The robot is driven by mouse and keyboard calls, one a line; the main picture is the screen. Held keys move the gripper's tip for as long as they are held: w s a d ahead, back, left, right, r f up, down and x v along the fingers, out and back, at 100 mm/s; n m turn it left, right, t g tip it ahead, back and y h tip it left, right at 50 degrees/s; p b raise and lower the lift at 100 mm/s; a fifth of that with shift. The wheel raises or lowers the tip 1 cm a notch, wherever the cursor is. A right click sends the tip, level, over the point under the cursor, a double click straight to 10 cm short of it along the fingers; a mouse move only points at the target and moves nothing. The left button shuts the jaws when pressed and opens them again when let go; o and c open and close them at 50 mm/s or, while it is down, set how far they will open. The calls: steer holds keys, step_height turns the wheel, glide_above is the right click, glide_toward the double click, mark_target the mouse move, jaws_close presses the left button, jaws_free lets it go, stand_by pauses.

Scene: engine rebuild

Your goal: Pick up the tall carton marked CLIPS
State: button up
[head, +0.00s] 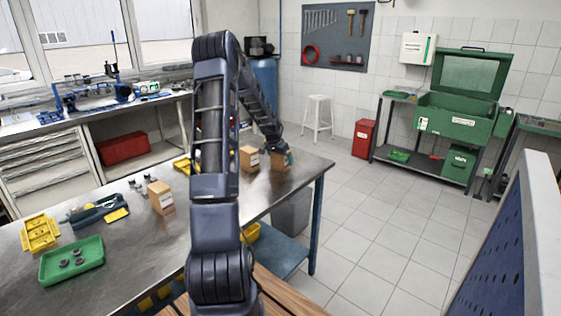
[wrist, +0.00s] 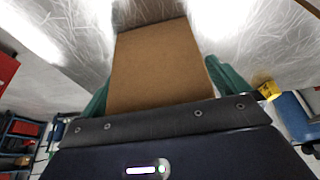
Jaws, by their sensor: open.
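A brown carton (head: 281,163) stands near the right end of the metal workbench, partly covered by my gripper (head: 284,151). In the wrist view my gripper (wrist: 164,78) has its green fingers on either side of a plain brown carton (wrist: 160,62). The fingers are open; I cannot tell whether they touch it. Two more brown cartons stand on the bench: one just left of my gripper (head: 249,159) and one farther left (head: 161,198). Their labels are too small to read, so I cannot tell which is marked CLIPS.
A green tray (head: 72,262) with grey parts, a yellow tray (head: 40,233) and a blue tool tray (head: 97,211) lie on the left of the workbench (head: 133,236). The bench's right edge is close to my gripper. Tiled floor lies open beyond it.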

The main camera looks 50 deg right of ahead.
steer(key=c, duration=1.2)
steer(key=shift+r, duration=0.15)
